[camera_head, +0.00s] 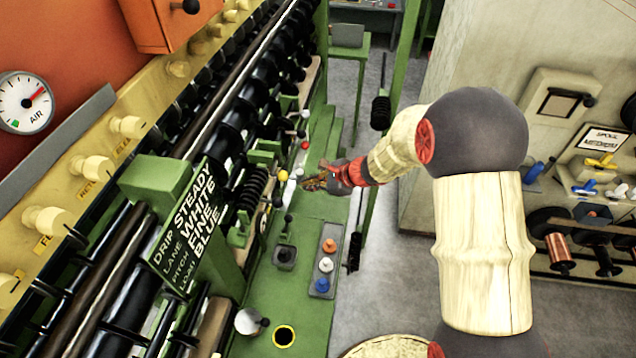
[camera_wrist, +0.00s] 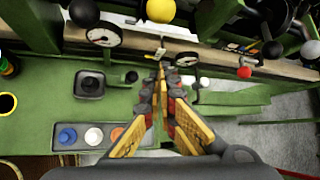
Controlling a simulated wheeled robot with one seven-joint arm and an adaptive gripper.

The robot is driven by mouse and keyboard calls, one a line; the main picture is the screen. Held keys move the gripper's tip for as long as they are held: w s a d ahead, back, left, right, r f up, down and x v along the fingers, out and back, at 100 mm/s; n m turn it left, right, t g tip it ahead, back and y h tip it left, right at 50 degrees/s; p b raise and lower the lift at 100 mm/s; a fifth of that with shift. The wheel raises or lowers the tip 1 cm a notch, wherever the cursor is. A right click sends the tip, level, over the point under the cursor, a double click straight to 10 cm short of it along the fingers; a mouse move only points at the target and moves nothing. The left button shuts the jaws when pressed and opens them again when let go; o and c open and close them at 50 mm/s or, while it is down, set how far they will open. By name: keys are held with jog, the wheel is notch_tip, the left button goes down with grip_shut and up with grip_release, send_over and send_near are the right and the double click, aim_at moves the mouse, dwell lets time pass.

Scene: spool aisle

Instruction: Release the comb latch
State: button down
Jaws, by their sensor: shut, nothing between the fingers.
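No part is clearly labelled as the comb latch, so I cannot tell which one it is. Several ball-ended levers stand along the machine's front: a yellow ball (camera_wrist: 160,10), a black ball (camera_wrist: 83,12), a red ball (camera_wrist: 244,72) and a white ball (camera_wrist: 311,50). My gripper (camera_wrist: 161,72) is shut and empty, its fingertips close together below the yellow ball and between two small gauges (camera_wrist: 103,34) (camera_wrist: 187,55). In the head view my gripper (camera_head: 312,182) is over the green ledge, to the right of the yellow ball (camera_head: 283,176). Contact at the fingertips is unclear.
A grey button panel (camera_wrist: 78,144) with blue, white and orange buttons lies on the green ledge (camera_head: 262,312). A black joystick (camera_head: 285,254) is beside it. A label board (camera_head: 187,225) and rollers are at left. Open grey floor (camera_head: 400,275) is at right.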

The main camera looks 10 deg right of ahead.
jog(key=a, duration=0.1)
jog(key=a+r, duration=0.1)
jog(key=w+a+p, duration=0.1)
jog(key=shift+a+r, duration=0.15)
jog(key=shift+a, duration=0.25)
jog(key=shift+r+p, duration=0.1)
jog(key=shift+p, duration=0.3)
jog(key=shift+r+p, duration=0.1)
jog(key=shift+p, duration=0.5)
